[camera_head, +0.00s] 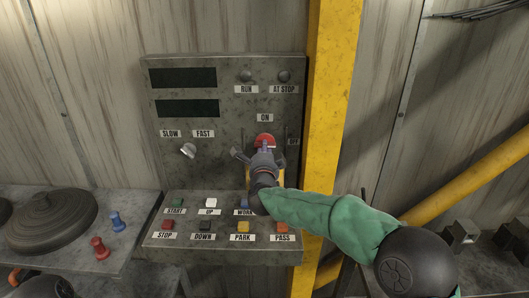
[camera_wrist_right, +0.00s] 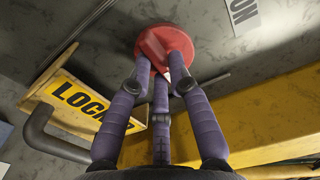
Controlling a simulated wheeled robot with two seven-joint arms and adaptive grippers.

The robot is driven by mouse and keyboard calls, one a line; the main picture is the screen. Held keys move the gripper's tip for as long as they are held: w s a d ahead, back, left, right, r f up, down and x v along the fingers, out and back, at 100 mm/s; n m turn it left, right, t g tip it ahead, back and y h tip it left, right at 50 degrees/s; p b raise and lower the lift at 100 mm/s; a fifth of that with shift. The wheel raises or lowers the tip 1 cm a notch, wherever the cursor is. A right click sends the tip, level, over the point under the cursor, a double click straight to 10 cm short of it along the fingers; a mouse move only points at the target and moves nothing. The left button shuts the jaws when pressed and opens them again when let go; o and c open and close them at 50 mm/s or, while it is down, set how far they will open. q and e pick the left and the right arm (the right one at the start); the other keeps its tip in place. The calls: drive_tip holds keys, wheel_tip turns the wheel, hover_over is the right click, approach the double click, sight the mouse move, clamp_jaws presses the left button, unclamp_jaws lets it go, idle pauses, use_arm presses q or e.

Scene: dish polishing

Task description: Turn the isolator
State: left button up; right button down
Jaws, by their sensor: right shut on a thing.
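The isolator is a red round knob (camera_head: 265,139) on the grey upright panel, below the ON label (camera_head: 265,118) and left of the OFF label (camera_head: 293,142). In the right wrist view the red isolator (camera_wrist_right: 168,42) sits at the top centre, with a pale mark on it. My right gripper (camera_head: 264,149) reaches it from the lower right. Its purple fingers (camera_wrist_right: 163,78) are shut on the isolator and partly hide it. My left gripper is not in view.
A yellow LOCKED tag (camera_wrist_right: 75,98) and a grey hook (camera_wrist_right: 40,130) are close beside the fingers. A yellow post (camera_head: 334,90) stands right of the panel. Below are several coloured buttons; left is a silver SLOW/FAST selector (camera_head: 188,150). A dark ribbed disc (camera_head: 52,220) lies on the left bench.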

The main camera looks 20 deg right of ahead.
drive_tip(key=shift+f, duration=0.1)
drive_tip(key=c, duration=1.1)
unclamp_jaws()
drive_tip(key=shift+c, duration=0.2)
drive_tip(key=shift+s, duration=0.1)
drive_tip(key=v, duration=1.1)
drive_tip(key=shift+s, duration=0.4)
drive_tip(key=shift+a, duration=0.1)
